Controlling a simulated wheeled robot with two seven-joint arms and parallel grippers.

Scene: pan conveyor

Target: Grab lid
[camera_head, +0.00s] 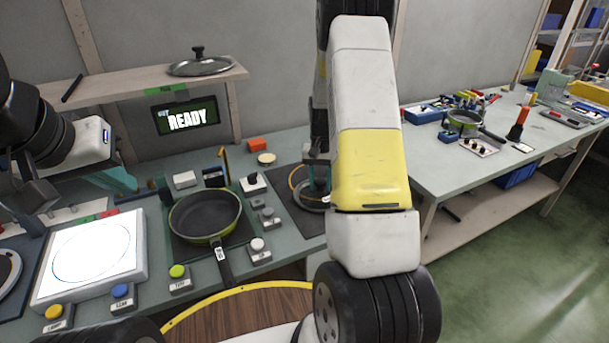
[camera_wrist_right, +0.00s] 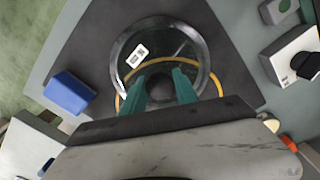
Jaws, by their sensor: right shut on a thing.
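A round glass lid with a metal rim (camera_wrist_right: 193,46) lies over a dark mat in the right wrist view, a white label on its glass. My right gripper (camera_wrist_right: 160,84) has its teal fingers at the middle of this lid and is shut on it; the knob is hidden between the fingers. In the head view this gripper (camera_head: 318,164) is partly hidden by my right arm, as is the lid (camera_head: 313,201). Another glass lid (camera_head: 200,66) with a dark knob sits on the wooden shelf. My left gripper (camera_head: 122,180) is at the left, its jaws unclear.
A green-rimmed pan (camera_head: 207,216) sits on a dark mat, handle toward me. Several buttons and small boxes surround it. A white glowing panel (camera_head: 92,258) is at the left. A second table (camera_head: 440,165) stands right.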

